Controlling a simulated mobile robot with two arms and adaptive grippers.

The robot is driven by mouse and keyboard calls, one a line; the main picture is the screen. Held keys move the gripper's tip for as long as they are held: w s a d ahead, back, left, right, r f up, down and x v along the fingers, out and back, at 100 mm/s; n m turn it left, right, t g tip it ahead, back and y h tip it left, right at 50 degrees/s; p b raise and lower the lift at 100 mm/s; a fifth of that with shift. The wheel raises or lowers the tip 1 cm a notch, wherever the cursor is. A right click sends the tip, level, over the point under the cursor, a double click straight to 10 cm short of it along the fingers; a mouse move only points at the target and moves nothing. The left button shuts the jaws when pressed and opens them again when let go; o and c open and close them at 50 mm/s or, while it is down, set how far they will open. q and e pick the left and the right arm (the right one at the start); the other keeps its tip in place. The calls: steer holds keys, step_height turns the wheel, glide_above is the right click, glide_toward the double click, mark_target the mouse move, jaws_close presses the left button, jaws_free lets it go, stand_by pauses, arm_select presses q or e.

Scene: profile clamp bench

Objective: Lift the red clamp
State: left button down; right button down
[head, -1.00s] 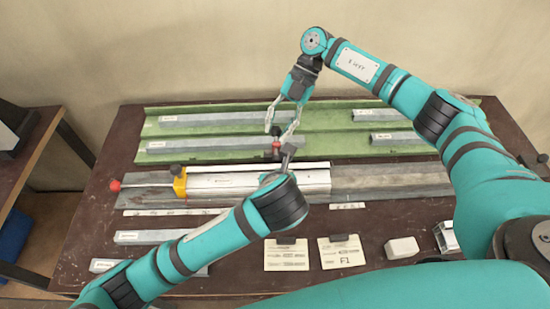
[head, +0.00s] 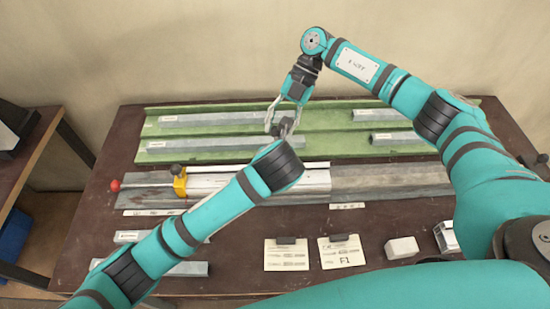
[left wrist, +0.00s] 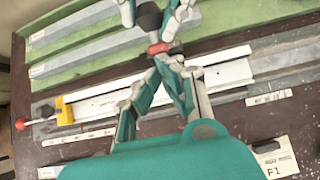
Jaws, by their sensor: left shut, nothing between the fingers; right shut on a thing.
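The red clamp (left wrist: 158,48) shows in the left wrist view as a small red body under a black knob (left wrist: 150,18). My right gripper (head: 279,118) comes down from above in the head view, its fingers either side of the knob and shut on the clamp. The clamp is above the pale metal profile (left wrist: 185,82). My left gripper (left wrist: 176,66) is shut and empty, its fingertips just below the red body; I cannot tell if they touch it. In the head view my left arm hides most of the clamp.
A yellow clamp (head: 180,184) sits on the profile's left end, beside a red-ended rod (head: 115,185). Grey bars lie in a green tray (head: 320,120) behind. Cards (head: 287,256) and a white block (head: 401,248) lie in front.

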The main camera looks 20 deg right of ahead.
steer(key=shift+f, duration=0.7)
arm_select(q)
steer(key=shift+w, duration=0.15)
arm_select(e)
steer(key=c, duration=1.4)
jaws_free()
steer(key=o, duration=0.4)
steer(key=shift+w, duration=0.5)
arm_select(q)
steer(key=shift+w+a+f, duration=0.15)
steer(key=shift+w+f, duration=0.2)
steer(key=shift+w, duration=0.2)
arm_select(e)
steer(key=shift+r, duration=0.1)
